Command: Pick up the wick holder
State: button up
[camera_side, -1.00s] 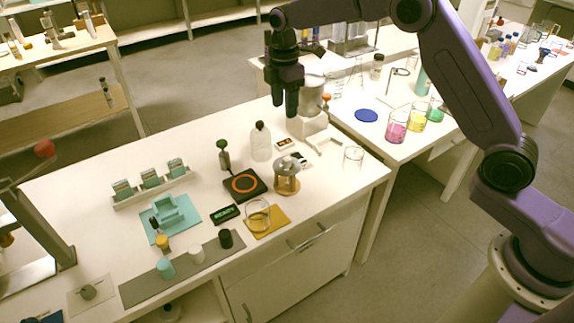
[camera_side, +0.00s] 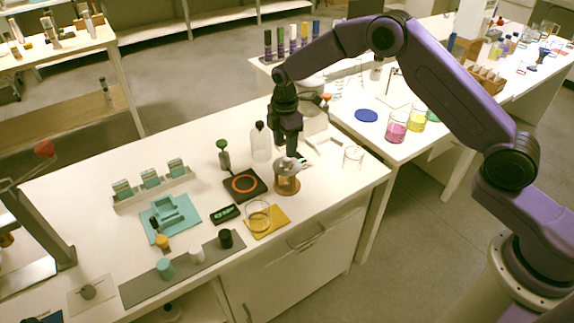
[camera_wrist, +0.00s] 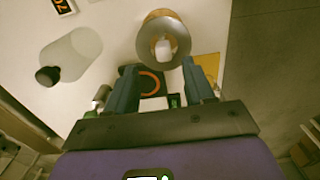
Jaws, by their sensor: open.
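A metal piece with a round grey flange and a pale raised centre, which looks like the wick holder (camera_side: 284,166), sits on top of a small round wooden stand (camera_side: 288,186) near the right part of the bench. In the wrist view the wick holder (camera_wrist: 148,47) shows from above as a grey ring, just beyond my fingertips. My gripper (camera_side: 292,151) points down close above it. In the wrist view my gripper (camera_wrist: 160,70) is open, with nothing between the fingers. Whether a finger touches the holder cannot be told.
A clear bottle (camera_side: 261,143) stands behind and left of the stand. A black hot plate (camera_side: 244,185) with an orange ring lies to its left. A glass beaker (camera_side: 258,216) on a yellow mat is in front, and another beaker (camera_side: 353,158) stands to the right.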

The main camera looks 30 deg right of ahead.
aim_at(287, 159)
jog(key=f, duration=0.4)
jog(key=shift+s+d+f, duration=0.15)
jog(key=shift+s+f, duration=0.15)
jog(key=shift+f, duration=0.1)
grip_shut()
jog(key=shift+r, duration=0.1)
notch_tip(287, 159, up, 9)
jog(key=s+d, duration=0.2)
jog(key=d, duration=0.9)
jog(key=s+d+f, duration=0.1)
jog(key=s+d, duration=0.2)
jog(key=d, duration=0.8)
